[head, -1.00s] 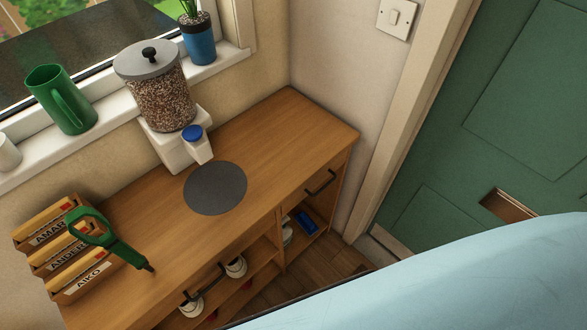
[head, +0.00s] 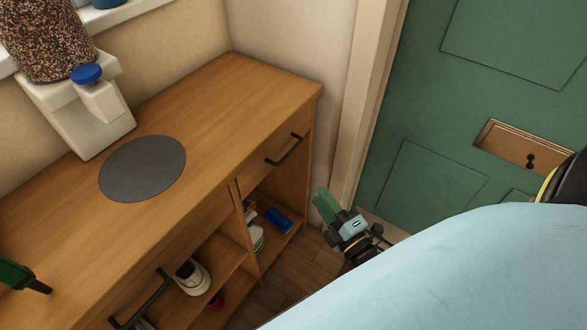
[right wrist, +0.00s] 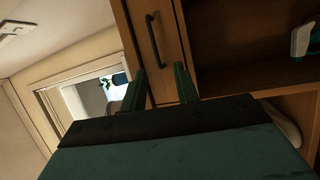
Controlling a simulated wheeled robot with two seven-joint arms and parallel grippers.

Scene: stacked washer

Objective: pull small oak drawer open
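The small oak drawer (head: 270,160) is in the right end of the wooden cabinet's front, with a black bar handle (head: 284,150). It looks shut. My right gripper (head: 326,204) is to the right of the drawer front and lower in the picture, apart from the handle. Its two green fingers are spread and empty. In the right wrist view the drawer front (right wrist: 172,60) and its handle (right wrist: 153,42) show beyond the open fingertips (right wrist: 160,82), the handle roughly in line with the gap.
A second black handle (head: 140,300) sits further left on the cabinet front. Open shelves below hold a blue item (head: 278,221) and shoes (head: 193,278). A grain dispenser (head: 85,110) and grey disc (head: 143,168) are on top. A green door (head: 430,130) stands at right.

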